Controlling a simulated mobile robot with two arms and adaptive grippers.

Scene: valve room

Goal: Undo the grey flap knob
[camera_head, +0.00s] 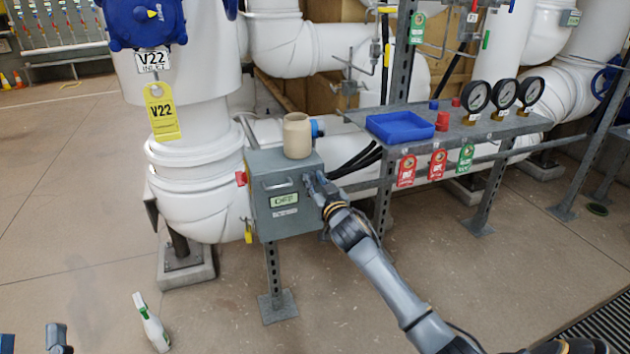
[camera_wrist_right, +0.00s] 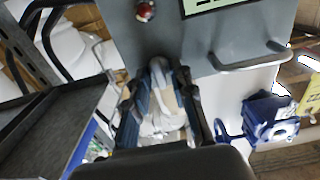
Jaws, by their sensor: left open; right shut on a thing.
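The grey box (camera_head: 264,163) stands on a post beside the white pipes, with its front flap (camera_head: 300,218) flat against it. The flap has a bar handle (camera_head: 278,186) and a green label (camera_head: 285,199). My right gripper (camera_head: 318,182) is at the upper right of the flap, shut on the grey knob, which its fingers mostly hide. In the right wrist view the fingertips (camera_wrist_right: 160,72) meet at the edge of the grey flap (camera_wrist_right: 175,35), with the handle (camera_wrist_right: 250,60) to their right. My left gripper (camera_head: 32,341) is open and empty at the bottom left corner.
A beige jar (camera_head: 297,135) stands on the box. A red part (camera_head: 241,178) sticks out on its left side. The bench (camera_head: 470,130) at right holds a blue tray (camera_head: 400,127) and several gauges. A white-green bottle (camera_head: 151,322) is on the otherwise open floor.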

